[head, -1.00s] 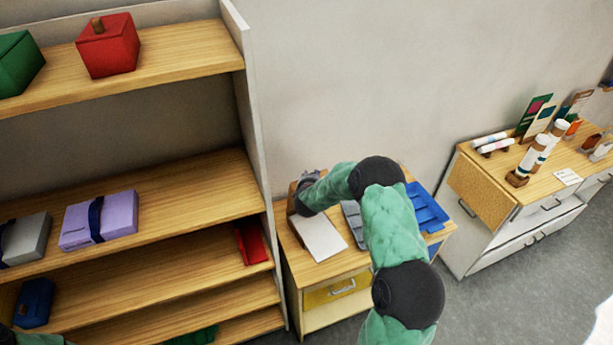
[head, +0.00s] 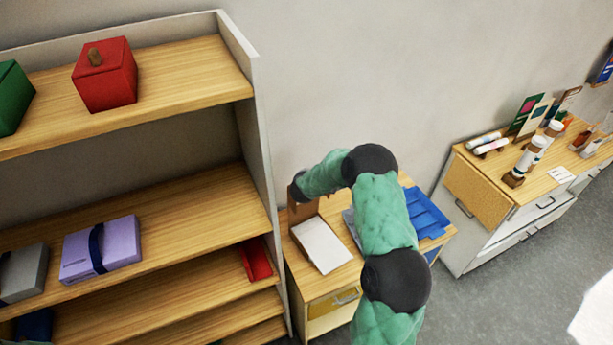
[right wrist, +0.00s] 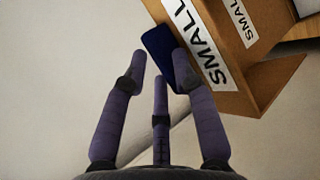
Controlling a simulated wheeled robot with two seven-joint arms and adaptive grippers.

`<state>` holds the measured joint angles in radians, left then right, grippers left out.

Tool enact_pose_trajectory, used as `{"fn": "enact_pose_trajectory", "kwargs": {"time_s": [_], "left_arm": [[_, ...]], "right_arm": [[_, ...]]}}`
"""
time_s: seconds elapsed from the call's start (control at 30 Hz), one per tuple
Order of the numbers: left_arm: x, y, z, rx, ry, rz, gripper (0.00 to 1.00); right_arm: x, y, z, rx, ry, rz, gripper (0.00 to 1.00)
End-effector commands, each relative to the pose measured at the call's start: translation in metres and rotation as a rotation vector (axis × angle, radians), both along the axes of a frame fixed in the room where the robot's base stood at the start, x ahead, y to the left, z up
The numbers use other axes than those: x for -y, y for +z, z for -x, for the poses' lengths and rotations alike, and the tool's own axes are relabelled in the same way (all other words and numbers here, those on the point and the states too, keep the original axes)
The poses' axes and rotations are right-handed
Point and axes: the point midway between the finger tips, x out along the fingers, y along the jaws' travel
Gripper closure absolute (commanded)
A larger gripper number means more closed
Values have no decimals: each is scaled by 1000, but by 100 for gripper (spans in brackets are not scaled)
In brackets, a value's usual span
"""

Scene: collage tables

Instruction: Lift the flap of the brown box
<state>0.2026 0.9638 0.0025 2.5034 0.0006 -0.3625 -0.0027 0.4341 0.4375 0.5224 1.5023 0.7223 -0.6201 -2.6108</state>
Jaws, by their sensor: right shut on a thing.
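The brown box (head: 303,213) stands at the left of the small wooden table; a brown panel rises behind a flat white surface (head: 322,245). In the right wrist view, brown board (right wrist: 243,85) carries white labels reading SMALL. A dark blue tab (right wrist: 158,45) sticks out from its edge. My right gripper (right wrist: 161,62) has its purple fingers around this tab and is shut on it. In the head view my green right arm reaches over the table to the brown panel, and its fingers are mostly hidden. My left gripper is out of view.
A blue tray (head: 425,212) and a grey item (head: 351,224) lie on the small table (head: 330,283), partly behind my arm. A tall shelf (head: 262,170) stands close on the left. A cabinet (head: 480,190) with bottles and cards stands right.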

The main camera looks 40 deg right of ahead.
Motion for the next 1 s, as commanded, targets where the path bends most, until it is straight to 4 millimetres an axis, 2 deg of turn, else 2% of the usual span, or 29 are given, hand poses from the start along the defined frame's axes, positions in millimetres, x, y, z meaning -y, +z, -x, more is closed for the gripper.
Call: {"fn": "enact_pose_trajectory", "kwargs": {"time_s": [0.03,0.17,0.2,0.27,0.77,1.0], "left_arm": [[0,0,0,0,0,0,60],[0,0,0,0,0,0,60],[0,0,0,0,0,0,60],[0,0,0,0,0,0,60],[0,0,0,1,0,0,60],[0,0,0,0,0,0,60]], "right_arm": [[-3,-6,2,-9,4,-7,100],[-3,-6,2,-10,4,-7,100],[-3,-6,2,-10,4,-7,69],[-3,-7,2,-10,4,-7,54],[-3,-2,3,-4,2,-4,54],[-18,17,20,-3,1,-3,54]]}}
